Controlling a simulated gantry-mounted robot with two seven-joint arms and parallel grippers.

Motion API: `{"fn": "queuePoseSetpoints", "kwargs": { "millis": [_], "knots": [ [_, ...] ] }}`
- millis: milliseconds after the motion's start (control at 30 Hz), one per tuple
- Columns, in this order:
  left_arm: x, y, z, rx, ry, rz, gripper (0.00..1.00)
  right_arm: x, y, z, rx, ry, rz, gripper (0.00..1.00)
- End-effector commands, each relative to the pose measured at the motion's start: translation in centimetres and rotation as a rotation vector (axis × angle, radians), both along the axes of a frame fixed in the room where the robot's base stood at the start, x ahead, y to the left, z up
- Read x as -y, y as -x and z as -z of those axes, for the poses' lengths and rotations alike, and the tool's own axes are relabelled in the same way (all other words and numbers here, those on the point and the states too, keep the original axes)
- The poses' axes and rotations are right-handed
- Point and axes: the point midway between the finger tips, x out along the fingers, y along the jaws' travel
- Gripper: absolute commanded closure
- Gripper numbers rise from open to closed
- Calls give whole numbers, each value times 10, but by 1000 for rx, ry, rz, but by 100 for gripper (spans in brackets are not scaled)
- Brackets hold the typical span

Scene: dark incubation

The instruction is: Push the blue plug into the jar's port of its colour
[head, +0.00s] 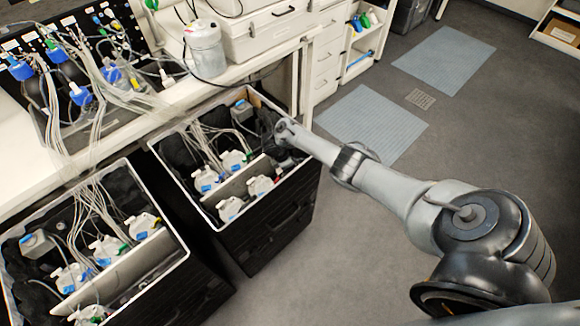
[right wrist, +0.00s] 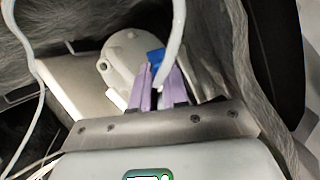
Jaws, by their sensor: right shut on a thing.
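In the right wrist view, my right gripper (right wrist: 157,76) has its two purple fingers closed on the blue plug (right wrist: 155,56), whose blue end shows at the fingertips. A white tube (right wrist: 176,40) runs down past the fingers. A white round jar (right wrist: 118,50) lies just beyond and to the left of the plug. The fingers and plug cover part of the jar; I cannot tell whether the plug touches or sits in a port. In the head view my right arm reaches into the far right corner of the right black bin (head: 255,225); its fingertips are hidden. My left gripper is out of view.
The right bin holds several white jars (head: 230,209), tubes and a pale divider (head: 228,190). A second bin (head: 185,250) with jars and tubes stands left. The bench (head: 232,75) borders the bins behind. Grey floor (head: 330,260) is clear to the right.

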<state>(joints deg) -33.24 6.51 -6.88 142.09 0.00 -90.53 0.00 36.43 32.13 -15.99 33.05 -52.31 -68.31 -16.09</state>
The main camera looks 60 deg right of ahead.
Motion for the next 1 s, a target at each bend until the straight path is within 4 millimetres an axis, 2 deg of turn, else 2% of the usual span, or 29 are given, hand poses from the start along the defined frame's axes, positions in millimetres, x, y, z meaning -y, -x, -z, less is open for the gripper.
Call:
{"fn": "queuePoseSetpoints", "kwargs": {
  "millis": [933, 967, 1000],
  "knots": [
    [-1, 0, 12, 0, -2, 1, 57, 0, 0, 15, 0, 0, 1, 100],
    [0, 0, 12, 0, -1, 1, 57, 0, 0, 15, 0, 0, 1, 83],
    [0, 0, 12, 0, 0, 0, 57, 0, 0, 15, 1, 0, 2, 77]
  ]
}}
